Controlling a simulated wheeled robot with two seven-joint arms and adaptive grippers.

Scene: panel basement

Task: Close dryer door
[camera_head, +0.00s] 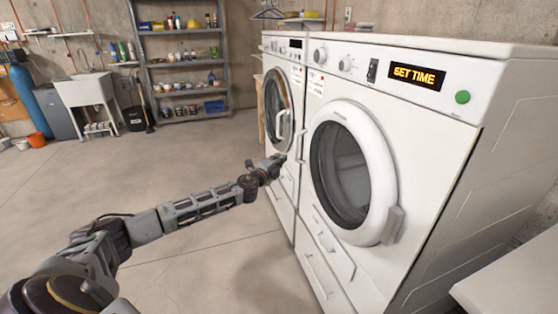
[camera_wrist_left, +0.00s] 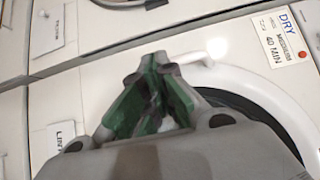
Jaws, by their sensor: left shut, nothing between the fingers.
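The dryer (camera_head: 440,140) is the near white machine with a lit "SET TIME" display. My left gripper (camera_head: 280,160) is left of the door, near the seam between the machines. In the left wrist view the gripper (camera_wrist_left: 158,62) is shut and empty, its tips overlapping the door's white ring (camera_wrist_left: 222,78). Contact is unclear. My right gripper is not in view.
A second white machine (camera_head: 283,45) with a metal-ringed door (camera_head: 288,103) stands beyond the dryer. A metal shelf (camera_head: 182,75), a sink (camera_head: 86,90) and an orange bucket (camera_head: 36,139) are at the back. The concrete floor (camera_head: 190,260) left of the machines is clear.

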